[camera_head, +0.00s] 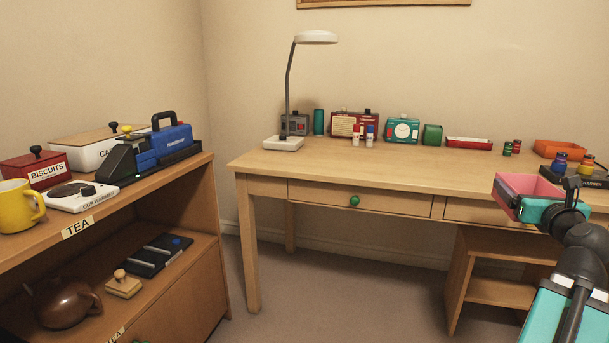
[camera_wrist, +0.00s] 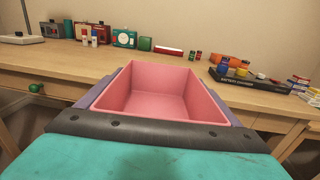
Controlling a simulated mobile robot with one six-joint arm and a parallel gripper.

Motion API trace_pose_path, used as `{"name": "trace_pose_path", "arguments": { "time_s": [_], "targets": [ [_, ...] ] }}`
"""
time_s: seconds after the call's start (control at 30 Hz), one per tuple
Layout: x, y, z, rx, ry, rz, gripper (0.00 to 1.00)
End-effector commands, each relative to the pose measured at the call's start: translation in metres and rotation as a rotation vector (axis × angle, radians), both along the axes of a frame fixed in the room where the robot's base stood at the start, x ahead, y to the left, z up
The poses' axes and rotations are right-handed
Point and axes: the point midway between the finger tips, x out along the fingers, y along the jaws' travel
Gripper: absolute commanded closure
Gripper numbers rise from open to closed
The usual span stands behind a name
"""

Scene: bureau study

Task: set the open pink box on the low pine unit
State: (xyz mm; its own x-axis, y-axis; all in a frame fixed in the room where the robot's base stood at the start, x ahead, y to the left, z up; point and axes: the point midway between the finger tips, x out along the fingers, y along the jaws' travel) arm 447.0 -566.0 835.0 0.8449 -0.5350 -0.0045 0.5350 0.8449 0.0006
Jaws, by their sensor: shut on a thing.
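The open pink box (camera_head: 528,184) is held up at the right of the head view, in front of the desk. In the wrist view the box (camera_wrist: 160,88) is upright, open at the top and empty inside. My gripper (camera_head: 532,206) is shut on the box; its fingers lie along the box's sides in the wrist view. A low pale wooden unit (camera_head: 498,291) with an open shelf stands below the desk at the right, under the box in the picture. It looks like the low pine unit. My arm hides part of it.
The desk (camera_head: 400,176) carries a lamp (camera_head: 287,142), radios, tins, a red tray (camera_head: 469,143) and an orange tray (camera_head: 560,149). A wooden shelf unit (camera_head: 183,299) at the left holds a yellow mug (camera_head: 16,208), a cup warmer and a teapot. Carpet (camera_head: 340,290) between them is clear.

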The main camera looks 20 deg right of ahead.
Motion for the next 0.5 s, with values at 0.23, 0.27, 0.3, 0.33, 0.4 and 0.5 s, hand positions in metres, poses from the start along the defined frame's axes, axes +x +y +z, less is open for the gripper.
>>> {"name": "trace_pose_path", "arguments": {
  "time_s": [0.23, 0.27, 0.3, 0.33, 0.4, 0.5],
  "targets": [
    [0.046, 0.022, -0.025, 0.003, 0.003, 0.078, 0.42],
    [0.054, 0.026, -0.03, 0.004, 0.002, 0.092, 0.42],
    [0.064, 0.032, -0.036, 0.005, 0.003, 0.109, 0.42],
    [0.071, 0.036, -0.04, 0.004, 0.004, 0.123, 0.42],
    [0.088, 0.047, -0.051, 0.005, 0.004, 0.154, 0.42],
    [0.112, 0.064, -0.067, 0.005, 0.005, 0.201, 0.42]
  ]
}}
